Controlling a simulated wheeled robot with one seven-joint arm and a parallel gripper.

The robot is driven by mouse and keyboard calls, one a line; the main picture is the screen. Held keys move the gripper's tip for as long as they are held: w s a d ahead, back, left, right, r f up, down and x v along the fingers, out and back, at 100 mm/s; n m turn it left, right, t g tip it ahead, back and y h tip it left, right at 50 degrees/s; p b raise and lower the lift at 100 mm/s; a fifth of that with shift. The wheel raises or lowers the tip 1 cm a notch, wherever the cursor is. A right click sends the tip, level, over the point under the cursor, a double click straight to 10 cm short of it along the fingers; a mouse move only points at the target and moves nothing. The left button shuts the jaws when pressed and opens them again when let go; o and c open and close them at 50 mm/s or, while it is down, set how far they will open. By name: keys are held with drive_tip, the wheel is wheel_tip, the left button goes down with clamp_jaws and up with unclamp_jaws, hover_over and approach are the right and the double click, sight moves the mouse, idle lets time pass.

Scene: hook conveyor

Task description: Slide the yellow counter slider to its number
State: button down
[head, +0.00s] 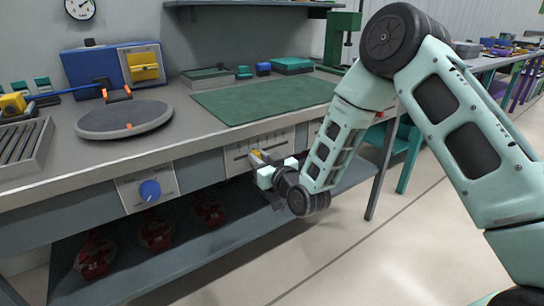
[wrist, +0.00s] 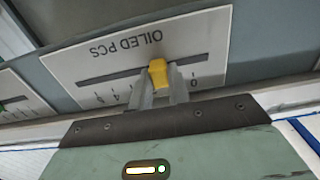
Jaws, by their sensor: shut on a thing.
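The yellow slider (wrist: 158,72) sits in a dark slot on a white panel (wrist: 212,42) marked OILED PCS, which appears upside down in the wrist view. A 0 shows to the right of the slider, and higher numerals such as 4 show to its left. The numerals nearest the slider are hidden behind my fingers. My gripper (wrist: 159,92) is shut on the slider, one finger on each side. In the head view, my gripper (head: 261,160) reaches the panel (head: 238,154) on the bench front, covering part of it.
Left of the panel is a plate with a blue knob (head: 150,190). Another panel (wrist: 20,108) with a green part lies left in the wrist view. The bench (head: 170,148) edge runs above; red round objects (head: 155,234) stand on the shelf below. The floor in front is clear.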

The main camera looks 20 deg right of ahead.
sight(238, 158)
drive_tip(key=a, duration=0.1)
drive_tip(key=s+a, duration=0.1)
drive_tip(key=a, duration=0.2)
drive_tip(key=shift+s+a, duration=0.25)
drive_tip(key=c, duration=1.3)
unclamp_jaws()
drive_tip(key=shift+a, duration=0.1)
drive_tip(key=shift+s+d, duration=0.25)
drive_tip(key=shift+s, duration=0.25)
drive_tip(key=shift+p+v, duration=2.8)
drive_tip(key=shift+v, duration=5.35)
